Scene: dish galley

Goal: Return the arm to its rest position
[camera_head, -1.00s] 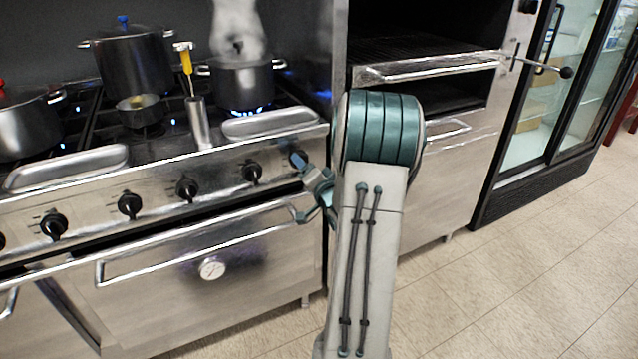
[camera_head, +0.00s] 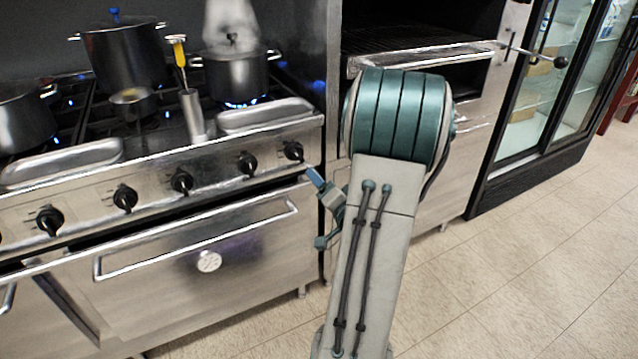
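My arm rises from the bottom middle, with a pale grey link and a large teal ringed joint in front of the grill unit. My gripper (camera_head: 316,209) shows to the left of the arm, partly hidden behind it. Its two fingers stand apart, one pointing up and left with a blue tip, the other lower down, and nothing shows between them. It is in front of the right end of the stove, just below and right of the rightmost knob (camera_head: 292,150). I cannot tell how far it is from the stove front.
The stove (camera_head: 150,235) fills the left, with a steaming pot (camera_head: 236,78) over a blue flame, a tall pot (camera_head: 120,55) and a small pan (camera_head: 133,103). A grill handle (camera_head: 425,58) juts out behind my arm. A glass-door fridge (camera_head: 545,90) stands right. The right floor (camera_head: 520,270) is clear.

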